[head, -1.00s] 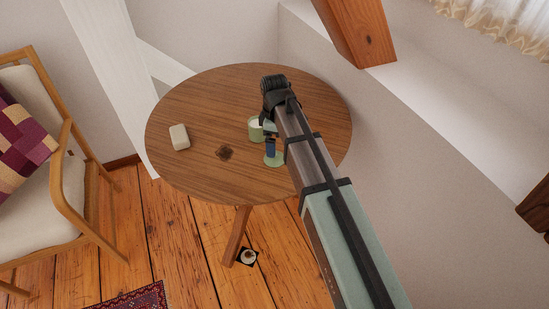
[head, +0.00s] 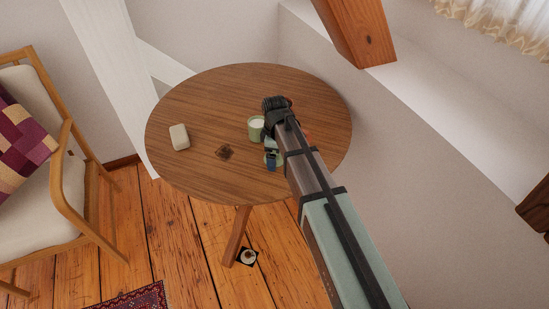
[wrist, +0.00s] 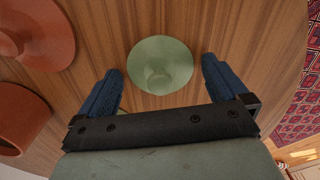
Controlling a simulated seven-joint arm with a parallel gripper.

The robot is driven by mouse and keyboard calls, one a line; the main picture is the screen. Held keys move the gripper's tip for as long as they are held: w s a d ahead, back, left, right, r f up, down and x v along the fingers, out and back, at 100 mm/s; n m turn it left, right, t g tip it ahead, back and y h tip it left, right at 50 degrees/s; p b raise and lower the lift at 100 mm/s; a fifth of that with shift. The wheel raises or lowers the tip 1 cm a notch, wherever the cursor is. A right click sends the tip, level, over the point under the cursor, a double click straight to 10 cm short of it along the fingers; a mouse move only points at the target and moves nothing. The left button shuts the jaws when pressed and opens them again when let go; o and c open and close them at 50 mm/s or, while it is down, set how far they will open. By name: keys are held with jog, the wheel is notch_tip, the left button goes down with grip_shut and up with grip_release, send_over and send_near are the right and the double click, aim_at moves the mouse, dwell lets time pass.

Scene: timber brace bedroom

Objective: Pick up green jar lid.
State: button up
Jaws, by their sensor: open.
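The green jar lid (wrist: 160,65) lies on the round wooden table, a pale green disc with a raised knob in its middle. In the wrist view it sits between and just beyond the two blue fingertips of my gripper (wrist: 161,82). My gripper is open and empty, with a finger to each side of the lid and apart from it. In the head view my gripper (head: 271,162) is low over the near right part of the table, and it hides most of the lid.
A green jar (head: 256,128) with pale contents stands close behind my gripper. Terracotta pieces (wrist: 35,35) are at the left in the wrist view. A cream block (head: 179,137) and a dark brown piece (head: 225,152) lie on the table (head: 200,105). The table's left and far parts are mostly clear.

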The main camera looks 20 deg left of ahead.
jog(key=c, duration=0.9)
notch_tip(320, 180, up, 9)
jog(key=shift+f, duration=0.2)
jog(key=shift+a+r, duration=0.15)
jog(key=shift+r, duration=0.45)
send_near(258, 122)
jog(key=shift+f, duration=3.05)
